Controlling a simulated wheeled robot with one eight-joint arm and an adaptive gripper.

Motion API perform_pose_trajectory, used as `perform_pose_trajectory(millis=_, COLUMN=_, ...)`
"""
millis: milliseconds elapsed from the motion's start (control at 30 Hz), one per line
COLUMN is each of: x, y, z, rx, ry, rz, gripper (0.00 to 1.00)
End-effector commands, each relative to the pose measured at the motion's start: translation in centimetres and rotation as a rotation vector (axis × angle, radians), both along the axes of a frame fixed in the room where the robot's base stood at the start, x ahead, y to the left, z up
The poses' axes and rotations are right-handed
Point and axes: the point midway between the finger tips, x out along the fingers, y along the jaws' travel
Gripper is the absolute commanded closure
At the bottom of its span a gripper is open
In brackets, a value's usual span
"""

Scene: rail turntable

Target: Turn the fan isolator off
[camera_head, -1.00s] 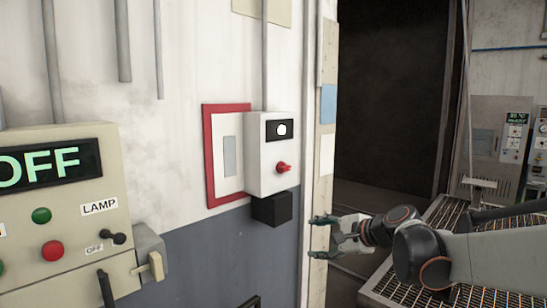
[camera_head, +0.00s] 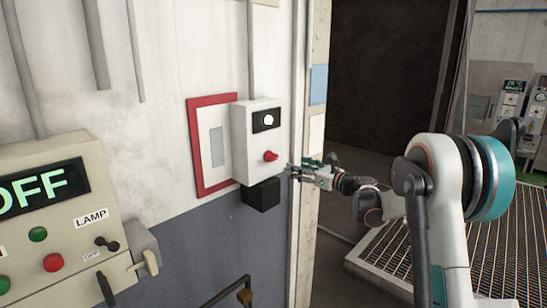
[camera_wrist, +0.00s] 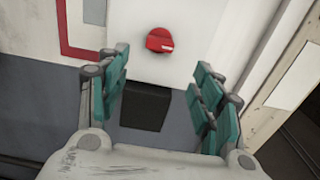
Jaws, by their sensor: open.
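A white isolator box (camera_head: 257,141) is mounted on the wall in the head view, with a dark window showing a white round mark. Its red rotary knob (camera_head: 270,156) sticks out from the lower front. In the wrist view the knob (camera_wrist: 160,40) is ahead of my gripper, near the top middle, with a pale line on it. My gripper (camera_head: 289,170) is just right of the box and slightly lower than the knob. In the wrist view my gripper (camera_wrist: 160,95) has its teal fingers spread wide with nothing between them. It appears apart from the knob.
A black block (camera_head: 262,194) is fixed under the box. A red-framed panel (camera_head: 193,150) lies left of it. A beige control panel (camera_head: 60,220) with an OFF display and LAMP label stands at left. A dark doorway (camera_head: 385,90) and metal grating (camera_head: 385,250) are at right.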

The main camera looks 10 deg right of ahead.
Motion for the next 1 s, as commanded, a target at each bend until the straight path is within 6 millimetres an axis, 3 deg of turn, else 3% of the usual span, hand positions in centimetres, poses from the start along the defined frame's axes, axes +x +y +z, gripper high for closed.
perform_pose_trajectory(millis=500, x=7.8, y=5.9, z=0.1, rx=-0.003, ry=-0.001, rz=0.002, gripper=0.4)
perform_pose_trajectory(millis=700, x=9.2, y=6.8, z=0.1, rx=-0.003, ry=-0.001, rz=0.001, gripper=0.4)
perform_pose_trajectory(millis=1000, x=9.6, y=7.1, z=0.0, rx=-0.003, ry=-0.001, rz=0.0, gripper=0.4)
